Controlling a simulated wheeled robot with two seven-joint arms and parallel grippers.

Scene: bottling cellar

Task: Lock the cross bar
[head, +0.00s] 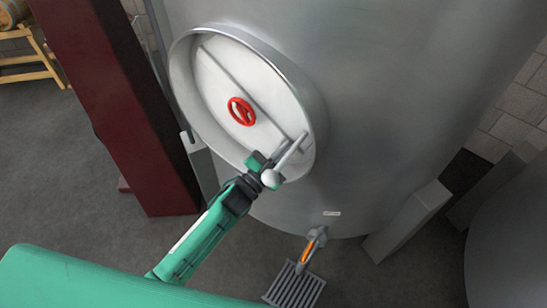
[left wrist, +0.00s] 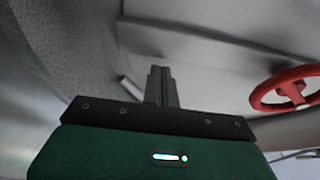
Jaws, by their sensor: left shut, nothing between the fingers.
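The round pale tank door (head: 215,90) is seated in its metal rim. The grey cross bar (head: 225,68) runs diagonally over it, behind the red handwheel (head: 241,111), which also shows in the left wrist view (left wrist: 285,90). At the bar's lower right end is a grey lever (head: 291,151) with a pale ball knob (head: 270,179). My left gripper (head: 268,166) is shut and empty, right beside the lever and knob. Whether it touches them I cannot tell. Its closed fingers (left wrist: 161,85) show in the left wrist view. My right gripper is not in view.
The big steel tank (head: 400,80) fills the background. A dark red post (head: 110,100) stands left of the door. Below are an outlet with an orange handle (head: 306,256) and a floor grate (head: 293,286). Grey tank legs (head: 408,220) stand at the right.

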